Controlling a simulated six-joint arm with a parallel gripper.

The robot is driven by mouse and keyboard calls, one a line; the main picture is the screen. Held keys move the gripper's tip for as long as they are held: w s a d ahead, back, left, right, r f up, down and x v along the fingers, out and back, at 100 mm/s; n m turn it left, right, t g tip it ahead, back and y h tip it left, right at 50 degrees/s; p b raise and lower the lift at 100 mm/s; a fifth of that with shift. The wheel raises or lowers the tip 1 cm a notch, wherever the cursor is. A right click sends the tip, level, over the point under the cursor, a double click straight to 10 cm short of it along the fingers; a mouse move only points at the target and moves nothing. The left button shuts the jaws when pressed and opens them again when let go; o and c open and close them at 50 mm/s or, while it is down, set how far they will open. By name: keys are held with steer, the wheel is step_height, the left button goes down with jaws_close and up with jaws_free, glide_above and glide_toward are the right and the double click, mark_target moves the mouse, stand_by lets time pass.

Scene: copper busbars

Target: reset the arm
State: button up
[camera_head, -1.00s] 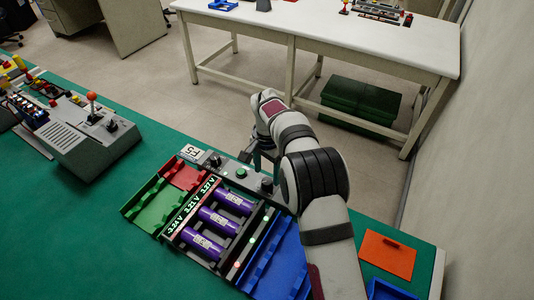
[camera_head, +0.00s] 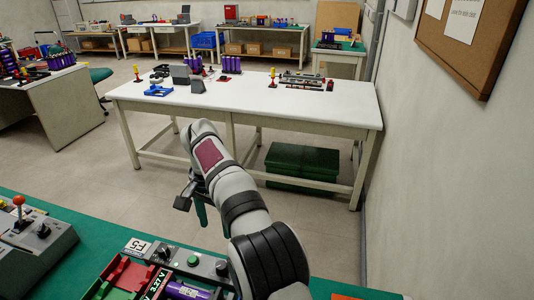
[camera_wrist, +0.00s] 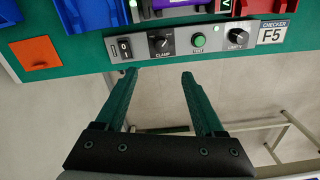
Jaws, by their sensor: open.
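My gripper (camera_wrist: 158,78) is open and empty in the wrist view, its two green fingers spread apart. Its fingertips lie just short of the checker's control panel (camera_wrist: 205,45) in that view, with grey floor behind them. In the head view my gripper (camera_head: 197,208) hangs from the raised arm, past the far edge of the green bench (camera_head: 75,232), and is partly hidden by the arm. The checker panel also shows in the head view (camera_head: 178,258), left of the arm, with a purple cell (camera_head: 185,291) at the picture's bottom edge.
A grey control box (camera_head: 35,245) with a red-topped lever stands on the bench at left. A white table (camera_head: 250,100) stands beyond a floor gap, with green crates (camera_head: 300,165) beneath. An orange pad (camera_wrist: 35,53) lies on the bench. A wall (camera_head: 440,170) bounds the right.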

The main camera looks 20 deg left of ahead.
steer(key=s+d+r+m, duration=0.1)
steer(key=s+d+r, duration=0.25)
steer(key=d, duration=0.55)
steer(key=s+d+r, duration=0.2)
steer(key=d+r, duration=0.3)
steer(key=d, duration=0.5)
steer(key=s+d+f, duration=0.2)
steer(key=s+d, duration=0.2)
steer(key=s, duration=0.3)
steer(key=s+d+f+m+y, duration=0.1)
steer(key=s+d+f, duration=0.1)
steer(key=s+d, duration=0.2)
steer(key=s+d+f+m, duration=0.1)
steer(key=s+d, duration=0.3)
steer(key=s, duration=0.7)
steer(key=shift+f+y, duration=0.4)
steer(key=shift+f, duration=0.2)
steer(key=shift+d, duration=0.1)
